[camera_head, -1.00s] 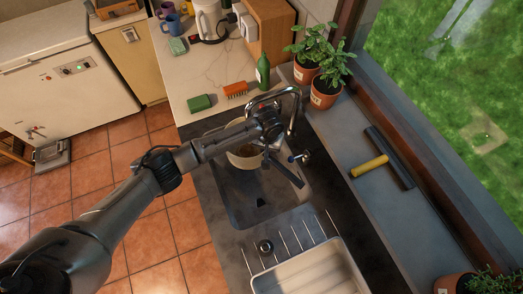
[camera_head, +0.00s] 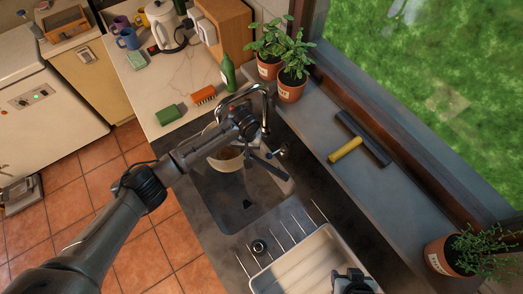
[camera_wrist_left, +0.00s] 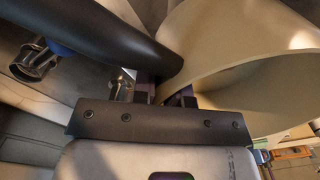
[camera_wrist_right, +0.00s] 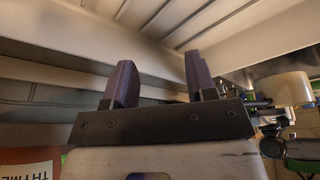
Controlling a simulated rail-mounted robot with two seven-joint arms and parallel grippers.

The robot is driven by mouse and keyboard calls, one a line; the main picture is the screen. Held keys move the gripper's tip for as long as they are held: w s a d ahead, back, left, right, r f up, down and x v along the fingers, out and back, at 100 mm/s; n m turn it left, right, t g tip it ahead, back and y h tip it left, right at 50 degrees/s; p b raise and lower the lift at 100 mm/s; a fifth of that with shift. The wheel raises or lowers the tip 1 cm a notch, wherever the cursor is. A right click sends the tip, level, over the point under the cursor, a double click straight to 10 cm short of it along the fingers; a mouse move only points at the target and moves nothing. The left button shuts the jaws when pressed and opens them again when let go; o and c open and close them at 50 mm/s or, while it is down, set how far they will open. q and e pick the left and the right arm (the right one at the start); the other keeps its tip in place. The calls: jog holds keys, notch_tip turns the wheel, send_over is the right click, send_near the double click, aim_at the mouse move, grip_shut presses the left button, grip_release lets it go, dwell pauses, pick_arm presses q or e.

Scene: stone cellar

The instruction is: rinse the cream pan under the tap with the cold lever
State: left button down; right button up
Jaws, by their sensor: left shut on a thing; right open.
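The cream pan (camera_head: 229,163) is held over the sink (camera_head: 232,199), under or close beside the curved metal tap (camera_head: 262,92). Its inside looks brownish in the head view, and my left arm hides part of it. My left gripper (camera_wrist_left: 165,92) is shut on the pan's dark handle (camera_wrist_left: 120,42), close to the pan's wall. The blue-marked cold lever (camera_head: 280,153) is just right of the pan; it also shows in the left wrist view (camera_wrist_left: 38,62). I cannot make out running water. My right gripper (camera_head: 352,281) is open and empty above the white tray's lower right end.
The white tray (camera_head: 262,283) lies on the drainer in front of the sink. A yellow-handled squeegee (camera_head: 346,150) lies on the sill, with a potted plant (camera_head: 437,256) near its front. A green bottle (camera_head: 228,73), orange brush (camera_head: 204,95) and green sponge (camera_head: 169,114) stand behind the sink.

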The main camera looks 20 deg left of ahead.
jog(key=w+a+r+n+t+y, duration=0.15)
jog(key=w+a+r, duration=0.35)
jog(key=w, duration=0.5)
jog(key=w+a+r+t+y, duration=0.1)
jog(key=w+a+r+t, duration=0.2)
jog(key=w+a+r, duration=0.5)
jog(key=w+a+r+n+t+y, duration=0.1)
jog(key=w+a+r+t, duration=0.15)
jog(key=w, duration=0.95)
jog(key=w+a+f+m+g, duration=0.1)
jog(key=w+m+g, duration=0.1)
jog(key=m, duration=0.1)
jog(key=w+a+f+m+g, duration=0.1)
jog(key=w+a+m+g, duration=0.1)
jog(key=m+g, duration=0.1)
jog(key=w+a+f+m+g, duration=0.1)
jog(key=w+a+m+g, duration=0.1)
jog(key=m, duration=0.3)
jog(key=shift+w+f+g+y, duration=0.25)
jog(key=shift+w+f+g, duration=0.15)
jog(key=shift+w, duration=0.1)
jog(key=m+g, duration=0.1)
jog(key=m, duration=0.1)
jog(key=m+g, duration=0.1)
jog(key=g, duration=0.2)
send_near(270, 155)
jog(key=x, duration=0.9)
jog(key=shift+f, duration=0.35)
jog(key=shift+c, duration=0.5)
